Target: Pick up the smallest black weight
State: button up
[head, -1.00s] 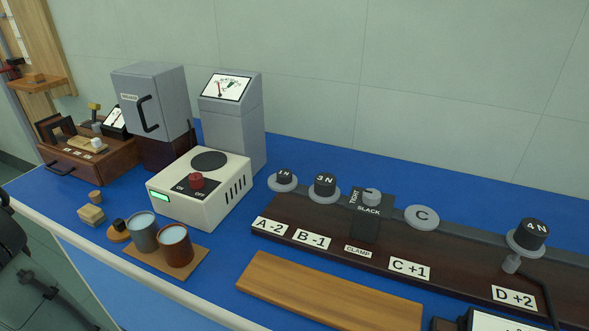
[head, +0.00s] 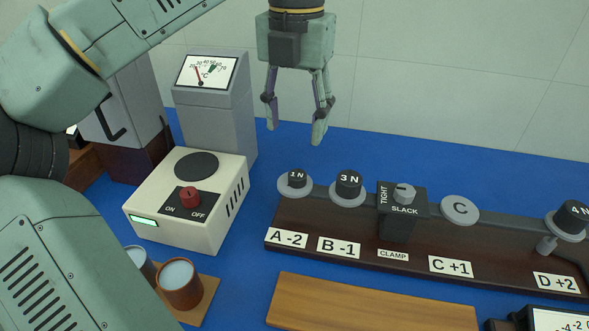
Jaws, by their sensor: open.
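The smallest black weight, marked 1 N (head: 297,179), sits on a round grey pan (head: 295,191) at the left end of the dark beam stand, above the A -2 label. A larger 3 N weight (head: 348,184) sits on the pan to its right, above B -1. The largest, 4 N (head: 572,217), sits on a pan at the far right, above D +2. My gripper (head: 296,132) is open and empty, pointing down, and appears above the 1 N weight in the head view, apart from it.
A clamp block (head: 398,219) with a TIGHT/SLACK knob and a grey disc C (head: 460,209) stand along the beam. A white heater box (head: 190,205) with a red knob and a grey thermometer tower (head: 213,110) stand left. Two cups (head: 180,286) and a wooden board (head: 370,306) are in front.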

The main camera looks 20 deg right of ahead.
send_over(298, 174)
jog(key=f, duration=0.4)
jog(key=shift+a+f, duration=0.25)
jog(key=shift+d+f+p, duration=0.2)
jog(key=shift+f+p, duration=0.8)
jog(key=shift+f, duration=1.7)
jog(key=shift+c, duration=0.5)
grip_shut()
